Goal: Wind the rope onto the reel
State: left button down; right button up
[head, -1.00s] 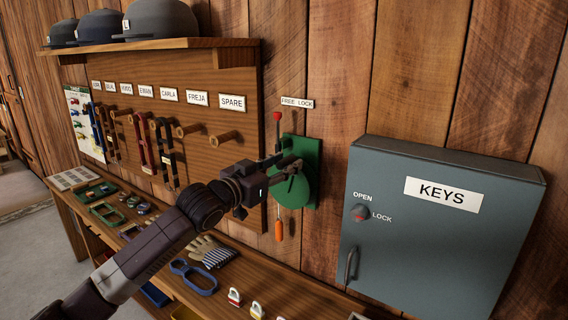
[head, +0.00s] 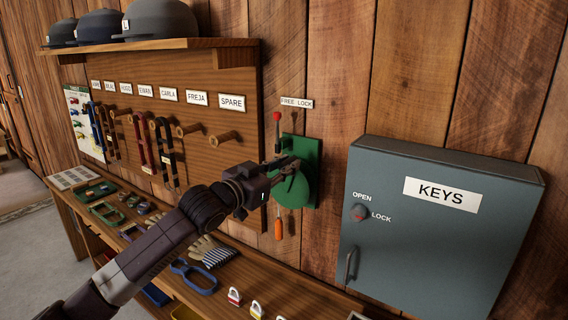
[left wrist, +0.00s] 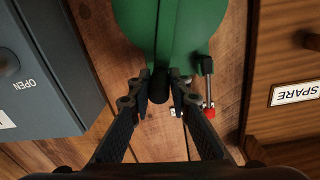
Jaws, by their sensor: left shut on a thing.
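The green reel (head: 298,190) is mounted on the plank wall under a FREE LOCK label (head: 296,103); it also shows at the top of the left wrist view (left wrist: 190,22). My left gripper (head: 286,166) is at the reel's front. In the left wrist view its fingers (left wrist: 159,82) are shut on the reel's dark crank knob (left wrist: 158,92). A lever with a red knob (head: 276,116) points up beside the reel, towards the label. An orange piece (head: 278,229) hangs below the reel, perhaps the rope's end; the rope itself is hard to make out. My right gripper is not in view.
A grey KEYS cabinet (head: 432,240) stands out from the wall to the right. A pegboard (head: 235,115) with labelled pegs and halters is to the left, with helmets on its shelf.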

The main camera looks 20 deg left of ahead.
aim_at(307, 193)
pick_arm(q)
jog(key=s+d+f+m+p, duration=0.2)
jog(key=d+f+m, duration=0.4)
jog(key=m, duration=0.7)
jog(key=shift+f, duration=1.05)
jog(key=shift+s+d, duration=0.1)
jog(key=c, duration=1.8)
grip_release()
jog(key=shift+o, duration=0.2)
jog(key=shift+s, duration=0.1)
jog(key=v, duration=1.2)
jog(key=shift+r, duration=0.15)
